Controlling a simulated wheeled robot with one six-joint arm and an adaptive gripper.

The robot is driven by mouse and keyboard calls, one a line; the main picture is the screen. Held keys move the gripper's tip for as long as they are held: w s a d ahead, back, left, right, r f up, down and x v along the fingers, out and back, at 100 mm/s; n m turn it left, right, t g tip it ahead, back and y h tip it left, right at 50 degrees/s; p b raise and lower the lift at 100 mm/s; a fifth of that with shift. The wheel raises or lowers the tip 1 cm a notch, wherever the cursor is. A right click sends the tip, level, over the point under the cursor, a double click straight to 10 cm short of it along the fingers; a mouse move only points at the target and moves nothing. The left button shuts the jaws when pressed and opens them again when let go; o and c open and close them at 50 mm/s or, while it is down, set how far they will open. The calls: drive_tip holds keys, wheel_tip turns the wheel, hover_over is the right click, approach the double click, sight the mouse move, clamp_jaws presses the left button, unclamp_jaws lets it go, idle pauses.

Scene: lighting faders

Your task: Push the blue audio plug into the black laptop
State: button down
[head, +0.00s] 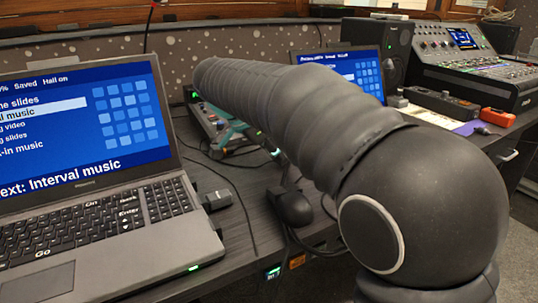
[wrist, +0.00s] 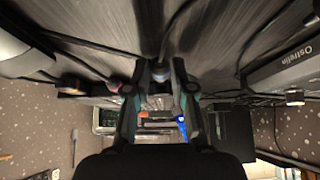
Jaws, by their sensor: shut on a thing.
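My gripper (wrist: 160,72) shows in the wrist view with its two dark, teal-marked fingers closed on a small greyish plug (wrist: 160,75) with a dark cable running up from it. I cannot tell the plug's colour for certain. A bright blue piece (wrist: 181,126) shows beyond the fingers, near the right one; I cannot tell whether it belongs to the held plug. A dark-framed laptop (head: 368,83) with a blue screen stands at the back in the head view, partly hidden by my arm.
A grey laptop (head: 205,240) stands open at the front left. A speaker (head: 380,48), a mixing desk (head: 465,65) and an orange box (head: 497,117) stand at the right.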

drive_tip(key=shift+w+d, duration=0.55)
drive_tip(key=shift+d, duration=0.2)
drive_tip(key=shift+w+d, duration=0.5)
drive_tip(key=shift+d, duration=0.25)
drive_tip(key=shift+w+d, duration=0.3)
drive_tip(key=shift+d, duration=0.2)
drive_tip(key=shift+w+d, duration=0.3)
drive_tip(key=shift+d, duration=0.2)
idle(2.1)
drive_tip(key=c, duration=0.9)
unclamp_jaws()
drive_tip(key=shift+d, duration=0.1)
drive_tip(key=shift+a, duration=0.2)
